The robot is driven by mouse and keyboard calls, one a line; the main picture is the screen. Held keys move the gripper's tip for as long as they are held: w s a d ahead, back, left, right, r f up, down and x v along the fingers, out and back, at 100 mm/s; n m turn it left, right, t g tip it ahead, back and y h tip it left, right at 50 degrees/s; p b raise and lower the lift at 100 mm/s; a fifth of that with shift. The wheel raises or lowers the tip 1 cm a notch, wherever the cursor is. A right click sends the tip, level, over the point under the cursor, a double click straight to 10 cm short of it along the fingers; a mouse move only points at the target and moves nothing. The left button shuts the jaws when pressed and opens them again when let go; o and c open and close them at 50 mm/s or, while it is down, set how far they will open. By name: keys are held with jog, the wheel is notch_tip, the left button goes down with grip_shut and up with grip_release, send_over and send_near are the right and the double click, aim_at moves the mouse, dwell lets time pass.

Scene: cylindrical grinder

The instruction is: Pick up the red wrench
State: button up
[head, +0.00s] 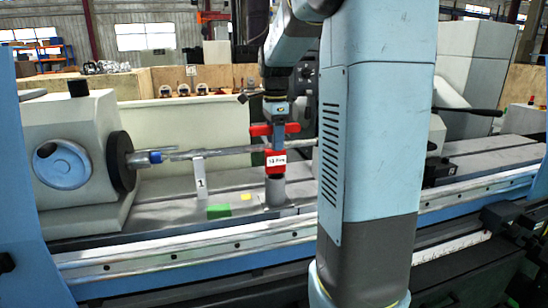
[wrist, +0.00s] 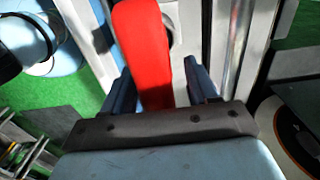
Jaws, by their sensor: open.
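The red wrench (wrist: 143,45) fills the upper middle of the wrist view, its long flat body lying between the two dark blue fingers of my gripper (wrist: 162,88). The fingers are open, with a visible gap on the right side of the wrench; on the left the gap is small. A white label with small text sits on the red part. The wrench's lower end is partly hidden.
The grinder table (head: 150,215) runs across, with a horizontal shaft (head: 225,150) behind the wrench. A white post marked 1 (head: 200,178), a green block (head: 218,211) and a yellow piece (head: 246,197) are left of it. The headstock wheel (head: 62,165) is at far left.

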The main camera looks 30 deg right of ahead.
jog(key=shift+c, duration=0.2)
grip_shut()
dwell(0.3)
